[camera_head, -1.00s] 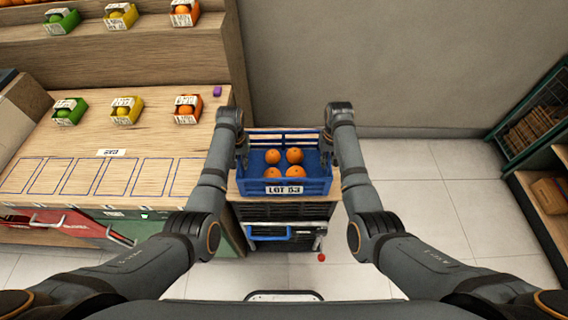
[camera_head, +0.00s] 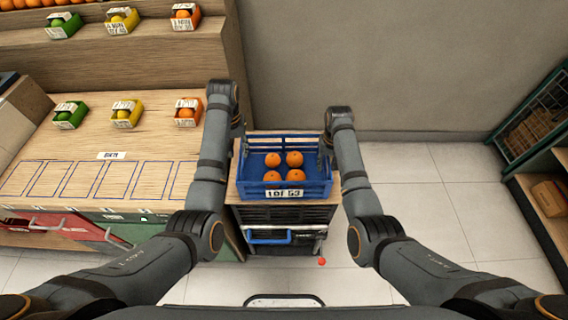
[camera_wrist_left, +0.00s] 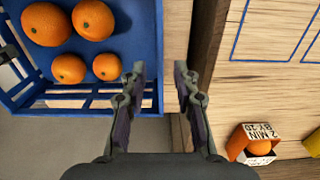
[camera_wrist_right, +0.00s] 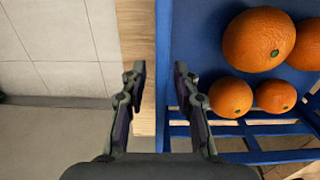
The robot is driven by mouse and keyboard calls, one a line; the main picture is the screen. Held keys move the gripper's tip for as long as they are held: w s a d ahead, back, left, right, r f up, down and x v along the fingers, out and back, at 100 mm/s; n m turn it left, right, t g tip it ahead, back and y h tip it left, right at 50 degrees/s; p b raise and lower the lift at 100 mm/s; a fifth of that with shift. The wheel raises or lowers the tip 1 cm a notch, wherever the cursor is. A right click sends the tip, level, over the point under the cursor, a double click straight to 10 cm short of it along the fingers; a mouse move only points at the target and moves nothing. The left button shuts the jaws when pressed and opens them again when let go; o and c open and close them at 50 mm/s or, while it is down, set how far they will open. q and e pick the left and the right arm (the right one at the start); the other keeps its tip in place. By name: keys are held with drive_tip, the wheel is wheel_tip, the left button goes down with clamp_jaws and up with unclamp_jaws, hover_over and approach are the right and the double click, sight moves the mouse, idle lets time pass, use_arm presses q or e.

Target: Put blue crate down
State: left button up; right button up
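The blue crate (camera_head: 262,190), labelled LOT 53 and holding several oranges (camera_head: 294,159), stands level on the wooden top of a small black cabinet (camera_head: 285,214). Its side walls also show in the left wrist view (camera_wrist_left: 156,60) and the right wrist view (camera_wrist_right: 164,60). My left gripper (camera_wrist_left: 160,75) is open at the crate's left side, its fingers apart on either side of the wall line. My right gripper (camera_wrist_right: 160,75) is open at the crate's right side, its fingers likewise spread about the wall line. In the head view my arms partly hide the fingertips.
A wooden counter (camera_head: 100,185) with outlined slots and small fruit boxes (camera_head: 126,113) is close on the left. A grey wall (camera_head: 400,70) stands behind. Open tiled floor (camera_head: 420,200) lies to the right, with a shelf (camera_head: 545,160) at the far right.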

use_arm(q)
drive_tip(key=shift+r, duration=1.2)
use_arm(e)
wheel_tip(320, 180, up, 12)
use_arm(q)
drive_tip(key=shift+s+f, duration=0.1)
drive_tip(key=shift+f, duration=0.05)
use_arm(e)
drive_tip(key=shift+f, duration=0.15)
